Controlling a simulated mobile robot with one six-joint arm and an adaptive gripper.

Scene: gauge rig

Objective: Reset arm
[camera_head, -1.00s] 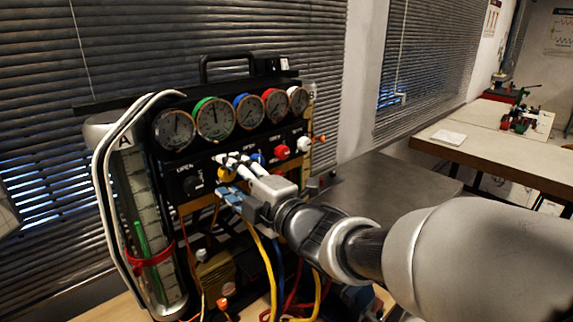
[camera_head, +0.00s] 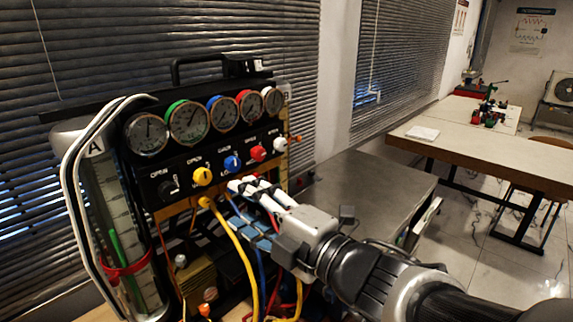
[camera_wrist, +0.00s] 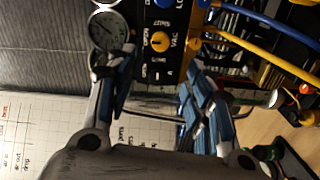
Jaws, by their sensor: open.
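My gripper (camera_head: 247,206) is in front of the gauge rig (camera_head: 225,160), below its row of knobs, with its fingers pointing at the rig. In the wrist view my gripper (camera_wrist: 160,98) shows two blue-padded fingers spread wide with nothing between them. The yellow knob (camera_head: 203,177) and the blue knob (camera_head: 233,163) are clear of the fingers. The yellow knob also shows in the wrist view (camera_wrist: 159,41), beyond the gap between the fingers. My arm covers part of the rig's lower right.
Yellow hoses (camera_head: 243,262) and other cables hang below the knobs close to my gripper. A clear tube with a red band (camera_head: 127,270) stands at the rig's left. A grey bench (camera_head: 365,190) lies to the right, with a wooden table (camera_head: 480,150) beyond.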

